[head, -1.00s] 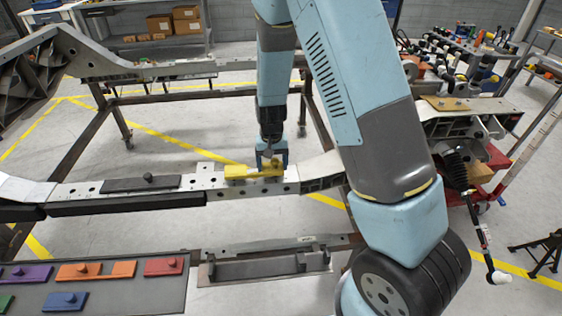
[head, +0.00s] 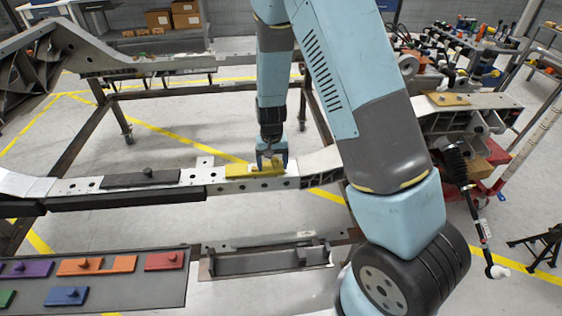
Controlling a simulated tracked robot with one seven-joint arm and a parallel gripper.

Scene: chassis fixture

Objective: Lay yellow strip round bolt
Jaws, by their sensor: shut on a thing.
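The yellow strip (head: 240,171) is at the pale beam with holes, right of centre on its near rail. My gripper (head: 270,165) points down and is shut at the strip's right part, where a knob would be hidden by the fingers. The strip lies along the beam and looks level, at or just above its top face; I cannot tell if it touches. No bolt can be made out there; the strip and fingers cover that part of the beam.
A dark strip with a knob (head: 140,179) lies on the same beam to the left. A grey tray (head: 120,290) in front holds purple, orange, red, blue and green strips. A grey metal bracket (head: 270,262) lies right of the tray. A far rail (head: 190,66) runs behind.

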